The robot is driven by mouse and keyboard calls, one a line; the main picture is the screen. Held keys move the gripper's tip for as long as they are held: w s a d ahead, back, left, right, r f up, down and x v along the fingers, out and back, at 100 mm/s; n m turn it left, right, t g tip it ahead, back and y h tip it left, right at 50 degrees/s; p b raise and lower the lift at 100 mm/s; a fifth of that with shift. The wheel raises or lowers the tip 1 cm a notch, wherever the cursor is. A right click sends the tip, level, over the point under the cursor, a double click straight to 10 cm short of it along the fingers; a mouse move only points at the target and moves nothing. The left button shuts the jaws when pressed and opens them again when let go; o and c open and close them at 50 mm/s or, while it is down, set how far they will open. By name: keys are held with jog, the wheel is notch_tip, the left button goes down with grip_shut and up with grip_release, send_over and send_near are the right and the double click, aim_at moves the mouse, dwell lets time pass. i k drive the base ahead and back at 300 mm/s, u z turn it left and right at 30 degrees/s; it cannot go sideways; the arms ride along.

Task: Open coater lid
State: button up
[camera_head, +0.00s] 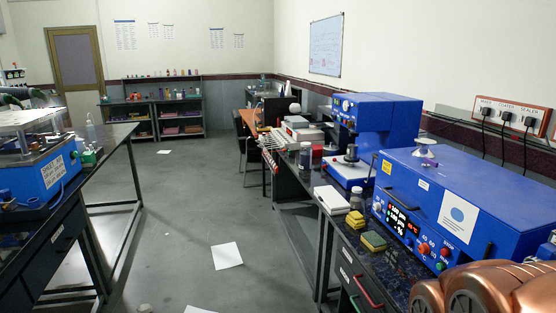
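A large blue machine (440,195), which looks like the coater, sits on the dark bench at the right. Its broad flat lid (470,180) looks shut. A black handle (402,196) is at the left of the front edge, and another black handle (488,252) is at the right. Below the lid, the front panel (405,228) has red digits, knobs and buttons. A small glass piece (424,156) stands on top, and a white label lies on the lid. My gripper is not in view. Copper-coloured rounded parts cover the bottom right corner and hide part of the bench.
A yellow-green sponge (374,241) and small jars (355,219) lie in front of the machine. A blue press-like device (375,125) stands behind it. Another bench with a blue device (45,170) is at the left. The grey floor between is open, with loose paper sheets (226,256).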

aim_at(488, 210)
jog(key=u, duration=0.5)
jog(key=i, duration=0.55)
jog(key=u, duration=0.45)
